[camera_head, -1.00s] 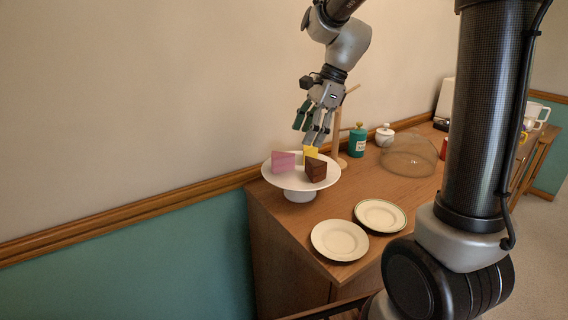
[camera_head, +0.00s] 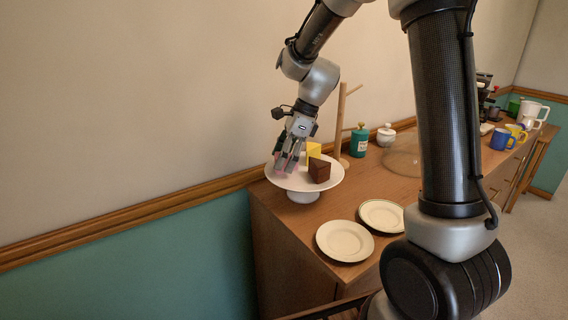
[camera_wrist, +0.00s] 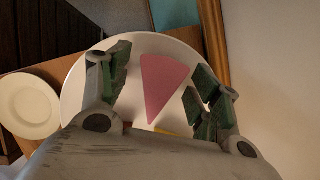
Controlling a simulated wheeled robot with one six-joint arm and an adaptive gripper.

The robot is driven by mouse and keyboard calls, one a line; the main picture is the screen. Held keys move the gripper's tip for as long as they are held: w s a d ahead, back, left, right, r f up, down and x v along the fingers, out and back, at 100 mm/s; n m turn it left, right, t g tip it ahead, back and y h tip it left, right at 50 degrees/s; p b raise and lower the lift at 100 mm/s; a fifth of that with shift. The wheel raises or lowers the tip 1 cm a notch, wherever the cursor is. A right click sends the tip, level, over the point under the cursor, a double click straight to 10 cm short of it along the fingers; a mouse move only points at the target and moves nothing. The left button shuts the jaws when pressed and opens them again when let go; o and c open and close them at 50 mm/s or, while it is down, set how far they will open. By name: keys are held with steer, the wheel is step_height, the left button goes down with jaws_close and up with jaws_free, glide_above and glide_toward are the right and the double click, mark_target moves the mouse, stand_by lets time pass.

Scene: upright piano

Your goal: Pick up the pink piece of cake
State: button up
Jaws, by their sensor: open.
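The pink piece of cake (camera_wrist: 162,84) lies on the white cake stand (camera_wrist: 75,92), seen from above in the wrist view as a wedge. My gripper (camera_wrist: 155,85) is open, with a green-padded finger on each side of the cake and a gap on both sides. In the head view my gripper (camera_head: 287,165) is down at the left part of the stand (camera_head: 328,180), and its fingers hide most of the pink cake (camera_head: 280,175). A yellow piece (camera_head: 313,150) and a brown piece (camera_head: 319,170) sit to its right on the same stand.
Two plates (camera_head: 345,241) (camera_head: 381,215) lie in front of the stand on the wooden sideboard (camera_head: 290,225). A wooden mug tree (camera_head: 341,125), a teal canister (camera_head: 359,142) and a white lidded pot (camera_head: 386,135) stand behind and right. The wall is close behind the stand.

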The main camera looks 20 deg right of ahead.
steer(key=c, duration=0.6)
steer(key=shift+r, duration=0.1)
